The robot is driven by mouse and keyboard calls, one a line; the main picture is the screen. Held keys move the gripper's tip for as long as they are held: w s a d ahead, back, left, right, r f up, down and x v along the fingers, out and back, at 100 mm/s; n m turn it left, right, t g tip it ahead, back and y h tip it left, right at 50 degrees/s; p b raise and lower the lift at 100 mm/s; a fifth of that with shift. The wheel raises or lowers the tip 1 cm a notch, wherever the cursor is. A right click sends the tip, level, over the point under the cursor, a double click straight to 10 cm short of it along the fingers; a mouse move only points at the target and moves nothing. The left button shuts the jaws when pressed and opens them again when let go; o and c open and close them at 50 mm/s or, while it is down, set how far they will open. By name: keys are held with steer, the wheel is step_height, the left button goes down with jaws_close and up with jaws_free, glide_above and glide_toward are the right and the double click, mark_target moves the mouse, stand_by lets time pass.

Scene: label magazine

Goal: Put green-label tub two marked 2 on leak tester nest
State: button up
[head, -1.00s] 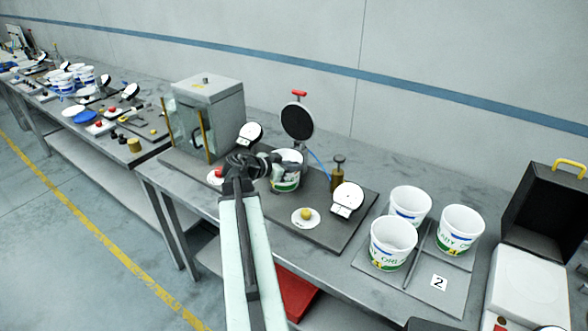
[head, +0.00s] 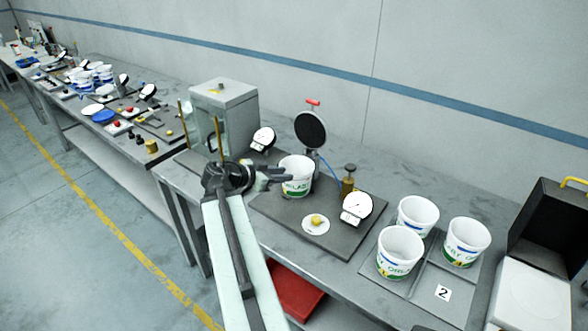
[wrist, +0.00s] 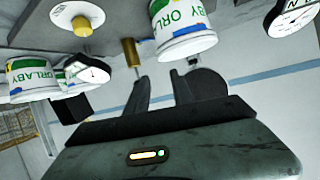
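A white tub with a green label (head: 297,178) stands upright on the dark grey plate of the leak tester (head: 285,213), in front of the raised round black lid (head: 310,130). Whether it sits exactly in the nest I cannot tell, and its number is not readable. My gripper (head: 278,178) is just left of the tub, its fingers pointing at it. In the wrist view, which is upside down, the fingers (wrist: 165,88) are apart with nothing between them. The tub (wrist: 182,28) is beyond and above them there, apparently clear of the fingers.
Three similar tubs (head: 399,252) stand on a grey tray marked 2 (head: 422,290) at the right. A dial gauge (head: 357,208), a brass post (head: 348,180) and a white disc with yellow knob (head: 316,225) are close by. A glass-sided cabinet (head: 224,112) stands behind left.

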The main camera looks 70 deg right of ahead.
steer(key=shift+w+a+r, duration=0.15)
steer(key=shift+w+a, duration=0.1)
steer(key=shift+a, duration=0.1)
steer(key=w+a+f+n+t+y, duration=0.2)
steer(key=w+a+f+n, duration=0.2)
steer(key=w+a, duration=0.4)
steer(key=w+a+f+n+t+y, duration=0.1)
steer(key=w+a+f+n+t, duration=0.15)
steer(key=w+a+n, duration=0.4)
steer(key=w+a+f+n+t+y, duration=0.15)
steer(key=w+a+f, duration=0.25)
steer(key=w+a, duration=0.55)
steer(key=w+a+f+n+y, duration=0.1)
steer(key=a+n+y, duration=0.2)
steer(key=a, duration=1.3)
steer(key=w+a+f+n+y, duration=0.2)
steer(key=a+n+y, duration=0.2)
steer(key=a+n, duration=0.6)
steer(key=a, duration=0.7)
steer(key=shift+f+t, duration=0.25)
steer(key=shift+t, duration=0.05)
